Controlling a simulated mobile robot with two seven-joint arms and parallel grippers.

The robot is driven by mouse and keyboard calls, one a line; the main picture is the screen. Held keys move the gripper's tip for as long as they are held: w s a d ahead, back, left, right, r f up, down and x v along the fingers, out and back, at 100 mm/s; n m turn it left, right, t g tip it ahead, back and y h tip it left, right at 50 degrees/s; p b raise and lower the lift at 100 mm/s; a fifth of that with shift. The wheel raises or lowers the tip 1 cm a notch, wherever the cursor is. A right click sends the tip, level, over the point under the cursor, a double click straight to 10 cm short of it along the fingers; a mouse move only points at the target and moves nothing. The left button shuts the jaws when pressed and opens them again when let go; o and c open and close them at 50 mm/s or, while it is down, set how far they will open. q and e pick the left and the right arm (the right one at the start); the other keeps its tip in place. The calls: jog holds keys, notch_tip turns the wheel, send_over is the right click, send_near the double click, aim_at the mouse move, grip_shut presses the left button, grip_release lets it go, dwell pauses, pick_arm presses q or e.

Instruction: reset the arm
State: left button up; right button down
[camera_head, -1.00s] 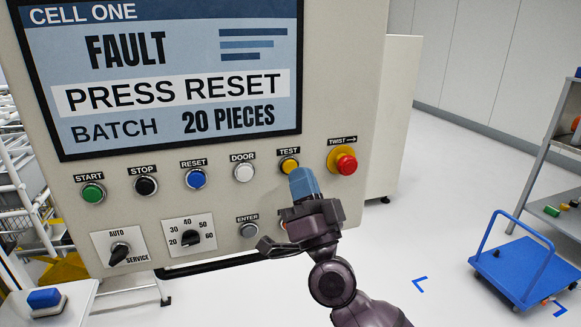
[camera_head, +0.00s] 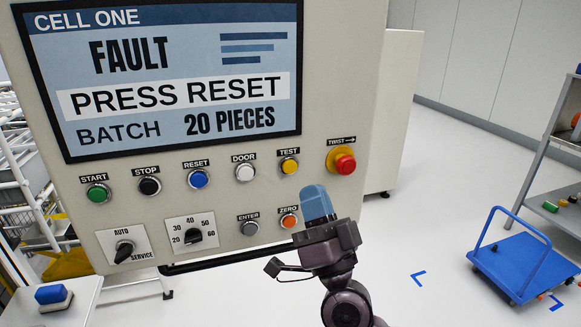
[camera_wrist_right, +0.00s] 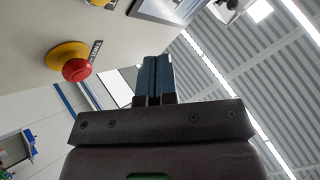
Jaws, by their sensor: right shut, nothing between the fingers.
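My right gripper (camera_head: 318,205) is in front of the lower right of the control panel (camera_head: 330,60), to the right of the orange ZERO button (camera_head: 289,221) and below the red TWIST knob (camera_head: 345,164). Its blue fingers are together and empty. In the right wrist view the shut fingers (camera_wrist_right: 155,78) point up, with the red knob (camera_wrist_right: 76,70) on its yellow base to their left. The panel's screen (camera_head: 170,75) reads FAULT, PRESS RESET, BATCH 20 PIECES. The blue RESET button (camera_head: 197,179) is in the upper button row. My left gripper does not show.
The panel has several more buttons, a rotary AUTO/SERVICE switch (camera_head: 124,251) and a dial (camera_head: 193,236). A blue cart (camera_head: 522,265) stands on the floor at right, by a grey shelf (camera_head: 560,160). Clear floor lies right of the panel.

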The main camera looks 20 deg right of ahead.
dwell(0.3)
jog(key=w+a+f+n+g+y, duration=0.25)
jog(key=f+n+g+y, duration=0.35)
jog(key=f, duration=0.4)
jog(key=s+d+f+n+g+h, duration=0.1)
jog(key=d+f+g+h, duration=0.15)
jog(key=f, duration=0.45)
jog(key=s+d+f+n+g+h, duration=0.1)
jog(key=d+f+g+h, duration=0.2)
jog(key=f, duration=0.4)
jog(key=s+d+f+g+h, duration=0.2)
jog(key=s+d+f, duration=0.2)
jog(key=s+f, duration=0.3)
jog(key=s+d+f+m+g+h, duration=0.1)
jog(key=s+d+f+g+h, duration=0.1)
jog(key=s+d+f, duration=0.3)
jog(key=s+f, duration=0.3)
jog(key=f, duration=0.2)
jog(key=shift+d+f, duration=0.2)
jog(key=shift+d, duration=0.05)
